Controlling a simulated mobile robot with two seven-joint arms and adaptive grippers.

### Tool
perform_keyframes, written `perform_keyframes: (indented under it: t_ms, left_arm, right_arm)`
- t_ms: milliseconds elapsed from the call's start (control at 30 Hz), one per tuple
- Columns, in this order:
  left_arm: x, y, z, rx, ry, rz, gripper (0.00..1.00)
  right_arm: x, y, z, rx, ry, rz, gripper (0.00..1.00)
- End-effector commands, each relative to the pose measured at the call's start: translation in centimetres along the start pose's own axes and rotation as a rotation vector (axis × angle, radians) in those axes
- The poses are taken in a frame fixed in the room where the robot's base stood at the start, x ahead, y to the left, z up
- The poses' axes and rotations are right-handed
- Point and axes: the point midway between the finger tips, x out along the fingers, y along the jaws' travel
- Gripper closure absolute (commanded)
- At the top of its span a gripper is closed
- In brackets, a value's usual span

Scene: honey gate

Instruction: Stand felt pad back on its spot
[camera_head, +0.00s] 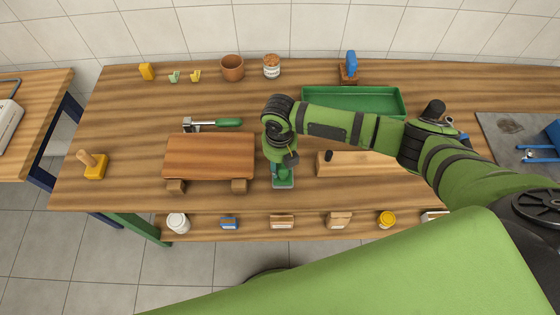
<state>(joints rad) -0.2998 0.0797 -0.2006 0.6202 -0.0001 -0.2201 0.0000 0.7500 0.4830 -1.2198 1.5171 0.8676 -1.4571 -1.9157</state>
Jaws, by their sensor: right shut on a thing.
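My right gripper (282,169) points down at the front middle of the wooden bench, seen from above. It is shut on a small green piece, which looks like the felt pad (284,184). The gripper and wrist cover much of the piece, so I cannot tell how it is tilted or whether it touches the bench. It is just right of a raised brown board (209,155) and left of a pale wooden block (358,164). I cannot make out a marked spot for the pad. My left gripper is not in view.
A green tray (352,115) lies behind my right forearm. A green-handled tool (212,124) lies behind the brown board. A terracotta pot (232,68) and a jar (271,66) stand at the back.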

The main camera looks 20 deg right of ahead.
Motion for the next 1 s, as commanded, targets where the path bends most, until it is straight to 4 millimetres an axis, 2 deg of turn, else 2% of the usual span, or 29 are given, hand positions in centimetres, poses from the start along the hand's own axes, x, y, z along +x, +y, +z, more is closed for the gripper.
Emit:
perform_keyframes:
  t_ms: [733, 767, 800, 833, 1000]
  left_arm:
    - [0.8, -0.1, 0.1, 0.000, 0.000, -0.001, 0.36]
    - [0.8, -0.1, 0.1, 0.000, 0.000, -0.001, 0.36]
    - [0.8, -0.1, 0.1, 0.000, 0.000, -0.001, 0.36]
    - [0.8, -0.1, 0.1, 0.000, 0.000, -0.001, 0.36]
    - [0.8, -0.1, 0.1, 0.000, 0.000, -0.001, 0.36]
  right_arm:
    - [1.3, 0.0, 0.0, -0.001, 0.000, 0.001, 1.00]
    - [1.3, 0.0, 0.0, -0.001, 0.000, 0.001, 0.55]
    - [1.3, 0.0, 0.0, -0.001, 0.000, 0.001, 0.39]
    - [1.3, 0.0, 0.0, -0.001, 0.000, 0.001, 0.32]
    - [1.3, 0.0, 0.0, -0.001, 0.000, 0.000, 0.32]
